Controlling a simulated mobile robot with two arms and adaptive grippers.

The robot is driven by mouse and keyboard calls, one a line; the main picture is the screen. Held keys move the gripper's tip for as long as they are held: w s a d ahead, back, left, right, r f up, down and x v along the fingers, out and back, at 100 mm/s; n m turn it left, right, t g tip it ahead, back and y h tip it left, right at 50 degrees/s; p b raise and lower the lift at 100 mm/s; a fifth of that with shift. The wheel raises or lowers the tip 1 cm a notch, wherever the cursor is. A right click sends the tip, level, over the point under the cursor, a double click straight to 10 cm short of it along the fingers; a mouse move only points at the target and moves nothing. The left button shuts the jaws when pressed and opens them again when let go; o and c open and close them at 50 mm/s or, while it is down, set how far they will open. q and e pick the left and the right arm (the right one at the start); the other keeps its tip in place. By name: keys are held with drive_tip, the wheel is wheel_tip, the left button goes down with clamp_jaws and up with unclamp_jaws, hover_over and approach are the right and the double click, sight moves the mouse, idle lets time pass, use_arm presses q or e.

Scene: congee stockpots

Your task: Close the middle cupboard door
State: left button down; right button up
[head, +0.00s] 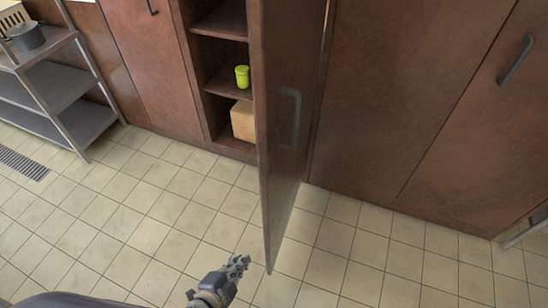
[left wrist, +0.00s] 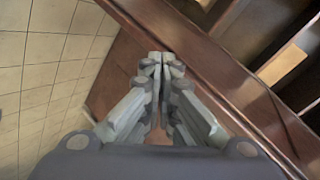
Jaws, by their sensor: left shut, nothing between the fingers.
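The middle cupboard door (head: 283,130) is brown and stands wide open, swung out from the cupboard toward me, with a dark bar handle (head: 289,118) on its right face. Left of it, the open cupboard (head: 220,60) shows its shelves. My left gripper (head: 239,264) is shut and empty, low and just left of the door's free lower edge. In the left wrist view the shut fingers (left wrist: 161,62) show in front of brown wood, with open shelves at upper right. I cannot tell whether they touch the door. My right gripper is not in view.
A green jar (head: 242,76) and a cardboard box (head: 243,120) are inside the cupboard. Shut brown doors flank it. A metal rack (head: 62,85) with a pot (head: 25,37) stands at left, near a floor drain (head: 22,163).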

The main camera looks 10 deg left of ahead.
use_arm(q)
drive_tip(key=d+r+m+t+h+p, duration=0.1)
drive_tip(key=d+r+m+h, duration=0.15)
drive_tip(key=r, duration=0.85)
drive_tip(key=d+r+m+t+h+p, duration=0.1)
drive_tip(key=d+r+m+t+p, duration=0.15)
drive_tip(key=r, duration=0.85)
drive_tip(key=d+r+m+t+h, duration=0.1)
drive_tip(key=d+r+m+h, duration=0.2)
drive_tip(key=r, duration=0.8)
drive_tip(key=w+d+y+p, duration=0.2)
drive_tip(key=w+d+p, duration=0.3)
drive_tip(key=w, duration=0.4)
drive_tip(key=shift+m+g+h, duration=0.25)
drive_tip(key=shift+m+h, duration=0.1)
drive_tip(key=shift+m, duration=0.05)
drive_tip(key=a, duration=0.2)
drive_tip(key=w+a, duration=0.1)
drive_tip(key=a, duration=0.1)
drive_tip(key=shift+a+f+p, duration=0.1)
drive_tip(key=shift+f+p, duration=0.1)
drive_tip(key=shift+p, duration=0.2)
